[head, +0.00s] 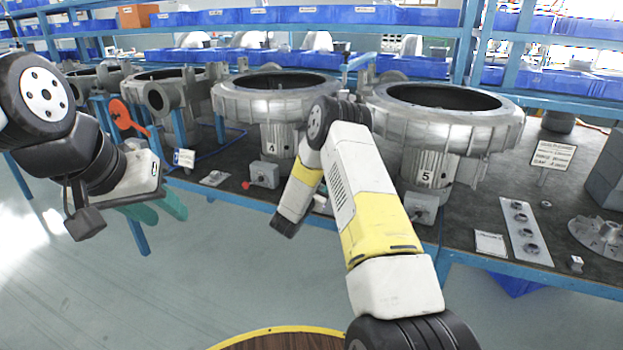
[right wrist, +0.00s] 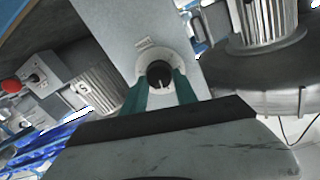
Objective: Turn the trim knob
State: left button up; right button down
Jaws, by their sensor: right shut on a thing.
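The trim knob (right wrist: 159,74) shows in the right wrist view as a small black round knob with a white pointer line. It sits on a pale dial on a grey panel (right wrist: 125,25). The two teal fingers of my right gripper (right wrist: 160,92) are shut on the knob, one on each side. In the head view my right arm covers the knob and the right fingers. My left gripper (head: 155,206) hangs over the floor in front of the bench at the left, its teal fingers apart and empty.
Large grey blower housings, one marked 4 (head: 272,95) and one marked 5 (head: 445,110), stand on the bench. A plate with several round fittings (head: 524,231) and a finned disc (head: 598,238) lie at the right. A red button (right wrist: 11,86) shows in the right wrist view.

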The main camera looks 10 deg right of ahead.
jog(key=m, duration=0.5)
jog(key=shift+d+m, duration=0.1)
jog(key=shift+m, duration=0.3)
dwell(0.4)
jog(key=c, duration=1)
grip_release()
jog(key=shift+o, duration=0.2)
jog(key=shift+s, duration=0.1)
jog(key=v, duration=0.7)
jog(key=shift+s+a, duration=0.25)
jog(key=shift+s, duration=0.05)
jog(key=shift+r, duration=0.1)
